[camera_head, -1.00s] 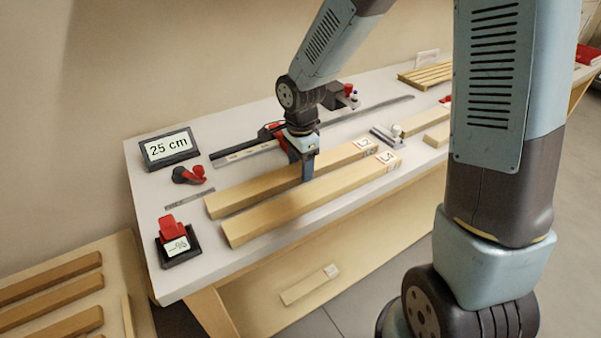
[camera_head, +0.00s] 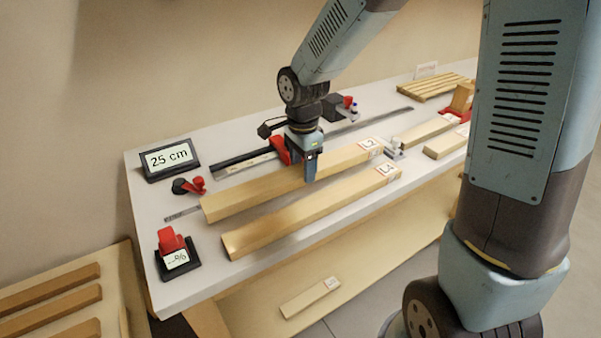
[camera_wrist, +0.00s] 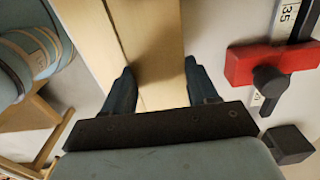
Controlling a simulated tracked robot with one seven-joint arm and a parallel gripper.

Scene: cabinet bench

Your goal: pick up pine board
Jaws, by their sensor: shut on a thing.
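A long pale wooden board marked L2 (camera_head: 250,191) is in my gripper (camera_head: 308,165), which grips it across its width near the middle. It appears slightly above the bench top. In the wrist view the board (camera_wrist: 145,35) runs between the two fingers of my gripper (camera_wrist: 157,80), one on each side. Which wood each board is cannot be told from the pictures.
The bench (camera_head: 150,225) also holds a "25 cm" sign (camera_head: 169,158), a red-and-black device (camera_head: 176,248), a tape-like tool (camera_head: 188,186) and a steel rule with a red clamp (camera_wrist: 272,62). Shorter wood pieces (camera_head: 425,131) lie to the right. A board (camera_head: 310,297) lies on the lower shelf.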

